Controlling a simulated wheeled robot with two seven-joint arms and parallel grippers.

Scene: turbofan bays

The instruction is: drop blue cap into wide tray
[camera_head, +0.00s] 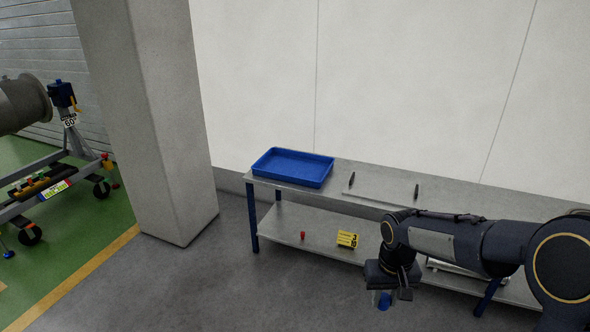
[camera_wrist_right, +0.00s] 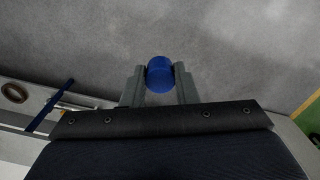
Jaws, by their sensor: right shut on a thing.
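The blue cap (camera_wrist_right: 160,75) is held between the two fingers of my right gripper (camera_wrist_right: 159,84), which is shut on it. In the head view the cap (camera_head: 384,301) shows below my right gripper (camera_head: 382,292), at the lower right, in front of the bench and over the floor. The wide blue tray (camera_head: 292,168) lies on the bench top at its left end, up and to the left of my right gripper. The tray looks empty. My left gripper is not in view.
The grey bench (camera_head: 345,185) stands along the white wall, with a two-posted fixture (camera_head: 383,198) right of the tray. Its lower shelf holds a small red part (camera_head: 303,236) and a yellow block (camera_head: 347,239). A pillar (camera_head: 150,120) and an engine stand (camera_head: 60,175) are at left.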

